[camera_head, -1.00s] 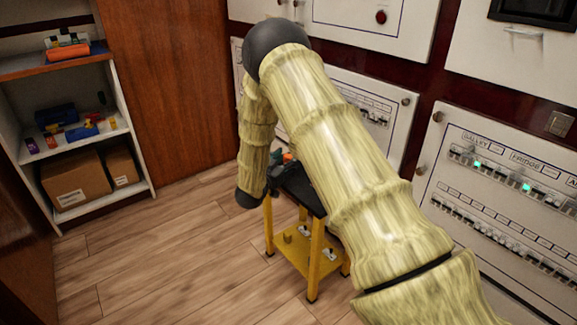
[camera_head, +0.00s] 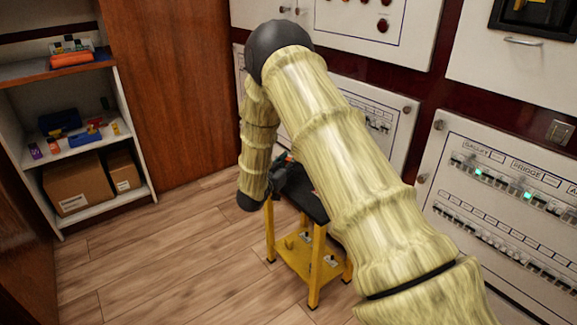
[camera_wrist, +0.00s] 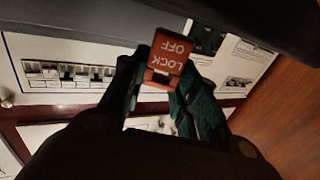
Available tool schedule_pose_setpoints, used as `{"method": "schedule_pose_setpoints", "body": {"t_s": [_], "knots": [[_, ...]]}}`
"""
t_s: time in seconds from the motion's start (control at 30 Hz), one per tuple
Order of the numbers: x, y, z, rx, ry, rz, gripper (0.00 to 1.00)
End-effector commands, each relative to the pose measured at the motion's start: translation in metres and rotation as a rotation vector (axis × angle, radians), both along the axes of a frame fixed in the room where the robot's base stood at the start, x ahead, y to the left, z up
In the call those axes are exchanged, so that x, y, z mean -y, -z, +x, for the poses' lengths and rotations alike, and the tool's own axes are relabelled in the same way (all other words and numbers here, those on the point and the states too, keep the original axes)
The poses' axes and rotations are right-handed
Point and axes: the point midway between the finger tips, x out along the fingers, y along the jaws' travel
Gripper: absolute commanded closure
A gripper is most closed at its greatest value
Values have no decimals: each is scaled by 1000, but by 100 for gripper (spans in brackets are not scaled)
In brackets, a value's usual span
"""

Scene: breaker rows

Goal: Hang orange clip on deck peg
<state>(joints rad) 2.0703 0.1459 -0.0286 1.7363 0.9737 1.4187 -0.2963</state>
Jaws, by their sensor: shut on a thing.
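The orange-red clip (camera_wrist: 167,58), lettered LOCK OFF, is between the fingertips of my gripper (camera_wrist: 160,80) in the wrist view. My gripper is shut on it, and the lettering appears upside down. In the head view my gripper (camera_head: 284,178) is small and partly hidden by my arm, over the black top of a yellow stand (camera_head: 316,270). The stand's lower yellow deck (camera_head: 300,256) has a few small uprights and pale pieces on it. I cannot tell which upright is the deck peg. The clip's height above the stand is unclear.
White breaker panels (camera_head: 490,185) line the right wall. A shelf unit (camera_head: 98,212) at the left holds cardboard boxes (camera_head: 78,185) and small coloured items. The wooden floor left of the stand is clear. My arm hides part of the stand.

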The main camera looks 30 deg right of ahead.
Motion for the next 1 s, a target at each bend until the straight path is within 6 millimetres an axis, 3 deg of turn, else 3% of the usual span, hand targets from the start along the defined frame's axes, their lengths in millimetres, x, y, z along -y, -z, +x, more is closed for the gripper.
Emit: {"method": "schedule_pose_setpoints", "body": {"t_s": [0.1,0.6,0.8,1.0], "knots": [[0,-25,0,2,0,0,96],[-67,-32,-92,-2,-1,0,96],[-85,-34,-116,-2,-1,-1,96],[-93,-34,-127,0,0,0,96]]}}
